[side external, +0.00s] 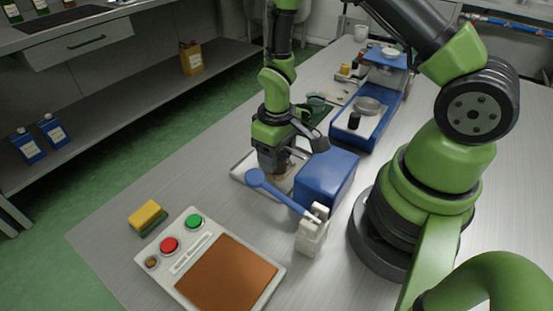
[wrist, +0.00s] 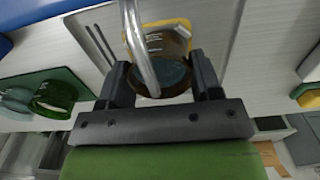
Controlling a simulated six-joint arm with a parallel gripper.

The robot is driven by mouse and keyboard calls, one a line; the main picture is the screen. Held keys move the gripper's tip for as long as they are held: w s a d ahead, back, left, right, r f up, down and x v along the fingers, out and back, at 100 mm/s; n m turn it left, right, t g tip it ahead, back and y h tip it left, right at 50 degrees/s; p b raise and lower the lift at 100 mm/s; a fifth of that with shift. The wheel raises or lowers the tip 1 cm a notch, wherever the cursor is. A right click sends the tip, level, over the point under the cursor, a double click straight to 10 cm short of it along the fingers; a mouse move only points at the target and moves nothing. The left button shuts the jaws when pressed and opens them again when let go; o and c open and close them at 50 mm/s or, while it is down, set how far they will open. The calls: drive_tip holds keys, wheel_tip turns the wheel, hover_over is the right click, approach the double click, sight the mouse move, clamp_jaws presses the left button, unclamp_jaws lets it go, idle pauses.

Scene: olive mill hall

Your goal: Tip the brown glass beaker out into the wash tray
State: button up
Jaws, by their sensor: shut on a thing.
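The brown glass beaker (wrist: 178,88) sits between the fingers of my gripper (wrist: 161,78) in the wrist view, its mouth facing the camera and a grey-teal surface inside. A shiny metal rod (wrist: 141,50) crosses over its mouth; I cannot tell whether it stands in the beaker. In the side view my gripper (side external: 279,170) points down, shut on the beaker, whose lower part is largely hidden behind a blue ladle. The pale wash tray (side external: 243,170) lies under and around the gripper, mostly covered. I cannot tell if the beaker touches it.
A blue box (side external: 327,175) stands close right of the gripper. The blue ladle (side external: 270,184) leans from a white holder (side external: 312,235) in front. A button panel (side external: 215,270) and sponge (side external: 147,215) lie nearer. A blue scale (side external: 368,110) stands behind.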

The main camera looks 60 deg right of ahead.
drive_tip(key=shift+w, duration=0.1)
drive_tip(key=shift+w, duration=1.6)
wheel_tip(320, 180, up, 6)
drive_tip(key=shift+r, duration=0.25)
hover_over(214, 196)
drive_tip(key=shift+f, duration=3.6)
